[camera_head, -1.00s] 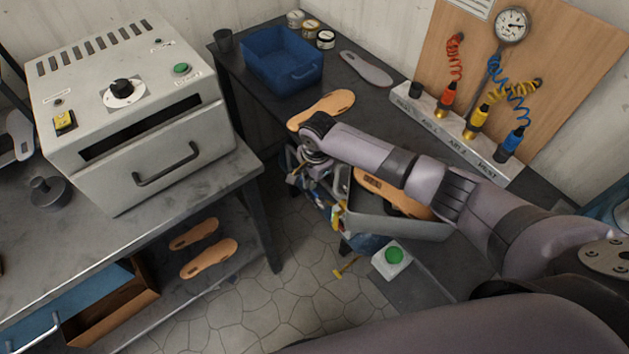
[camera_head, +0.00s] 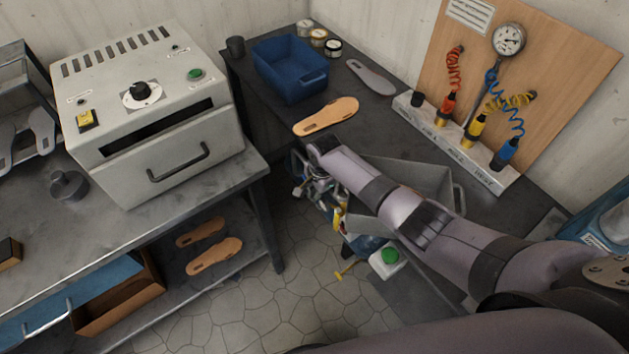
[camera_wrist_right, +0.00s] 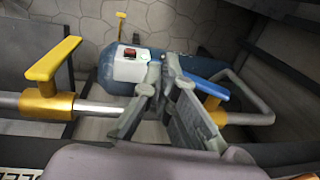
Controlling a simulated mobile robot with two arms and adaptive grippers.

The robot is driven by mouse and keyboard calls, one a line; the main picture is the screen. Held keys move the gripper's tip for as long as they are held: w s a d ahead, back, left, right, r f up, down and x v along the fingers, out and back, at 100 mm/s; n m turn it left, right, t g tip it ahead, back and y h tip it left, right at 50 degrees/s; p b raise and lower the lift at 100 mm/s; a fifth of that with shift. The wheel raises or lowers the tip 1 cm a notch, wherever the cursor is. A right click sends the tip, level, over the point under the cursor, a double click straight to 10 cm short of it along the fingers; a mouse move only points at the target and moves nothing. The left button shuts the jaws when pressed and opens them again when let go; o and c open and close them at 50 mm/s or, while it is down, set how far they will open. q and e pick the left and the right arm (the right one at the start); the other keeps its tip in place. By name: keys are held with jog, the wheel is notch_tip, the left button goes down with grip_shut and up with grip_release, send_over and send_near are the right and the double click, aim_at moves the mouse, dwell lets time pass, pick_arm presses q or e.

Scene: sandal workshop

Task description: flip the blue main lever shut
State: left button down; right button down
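The blue lever (camera_wrist_right: 208,86) shows in the right wrist view, at a brass valve (camera_wrist_right: 216,108) on a grey pipe. It lies slanted across the picture, at an angle to the pipe run. My right gripper (camera_wrist_right: 163,68) is just left of it, its two fingertips close together with nothing seen between them. The right finger is beside the lever; I cannot tell whether they touch. In the head view my right gripper (camera_head: 318,188) reaches down beyond the bench edge, where the lever cannot be made out. My left gripper is not in view.
A yellow lever (camera_wrist_right: 54,58) on another brass valve stands left in the wrist view. A white box with a red switch (camera_wrist_right: 130,64) sits beyond my fingers.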

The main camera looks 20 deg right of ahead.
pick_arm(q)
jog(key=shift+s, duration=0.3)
pick_arm(e)
jog(key=shift+d, duration=0.15)
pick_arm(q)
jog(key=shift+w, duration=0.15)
pick_arm(e)
notch_tip(320, 180, up, 10)
dwell(0.4)
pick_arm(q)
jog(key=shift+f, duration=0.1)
